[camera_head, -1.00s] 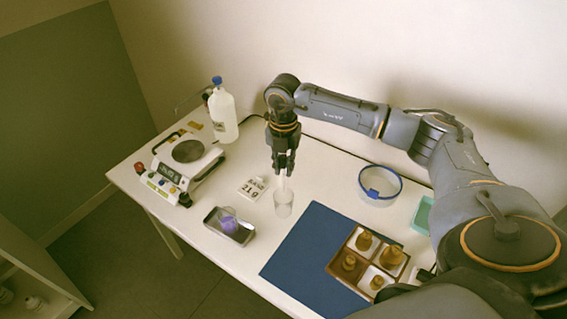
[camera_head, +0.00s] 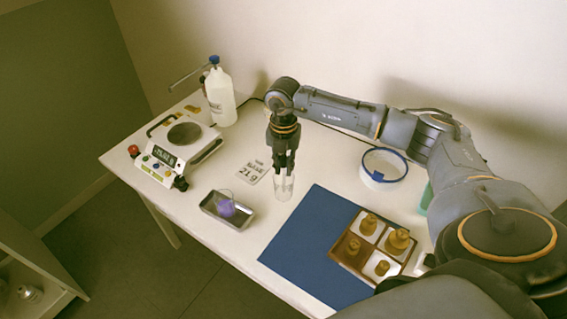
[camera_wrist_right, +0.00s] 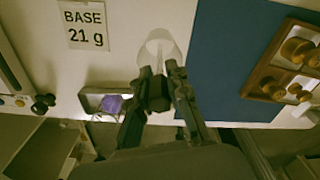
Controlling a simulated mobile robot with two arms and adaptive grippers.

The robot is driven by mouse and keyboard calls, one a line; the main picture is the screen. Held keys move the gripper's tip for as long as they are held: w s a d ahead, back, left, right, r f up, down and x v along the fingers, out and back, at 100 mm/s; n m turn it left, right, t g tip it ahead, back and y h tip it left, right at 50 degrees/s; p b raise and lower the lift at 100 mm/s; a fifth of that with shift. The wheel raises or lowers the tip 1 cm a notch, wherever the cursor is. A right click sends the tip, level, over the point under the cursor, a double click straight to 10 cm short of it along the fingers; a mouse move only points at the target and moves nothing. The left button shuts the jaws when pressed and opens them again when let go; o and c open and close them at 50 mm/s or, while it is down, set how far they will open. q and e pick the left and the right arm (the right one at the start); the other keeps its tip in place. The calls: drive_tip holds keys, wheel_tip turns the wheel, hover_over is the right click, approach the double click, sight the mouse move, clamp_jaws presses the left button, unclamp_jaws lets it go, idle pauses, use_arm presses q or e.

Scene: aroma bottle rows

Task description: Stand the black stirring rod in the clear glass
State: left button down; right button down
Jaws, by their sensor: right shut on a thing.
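The clear glass (camera_head: 284,189) stands upright on the white table, left of the blue mat; it also shows in the wrist view (camera_wrist_right: 168,42). My right gripper (camera_head: 284,168) points down at the glass's rim. It is shut on the stirring rod, whose black end (camera_wrist_right: 157,94) shows between the fingertips (camera_wrist_right: 160,88). A thin pale streak, seemingly the rod's shaft, runs from there into the glass's outline. The fingers hide most of the rod in the head view, and I cannot tell whether its tip touches the bottom. My left gripper is out of view.
The blue mat (camera_head: 300,250) bears a wooden box (camera_head: 345,262) of amber bottles. A metal tray (camera_head: 240,222) holding a purple item lies left of the glass, near a "BASE 21 g" card (camera_head: 253,172). A scale (camera_head: 165,165), a white bottle (camera_head: 221,98) and a blue-rimmed dish (camera_head: 384,178) stand farther off.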

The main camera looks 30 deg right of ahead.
drive_tip(key=shift+f, duration=0.25)
drive_tip(key=c, duration=1.2)
unclamp_jaws()
drive_tip(key=shift+r, duration=0.1)
wheel_tip(320, 180, up, 12)
drive_tip(key=shift+f, duration=0.1)
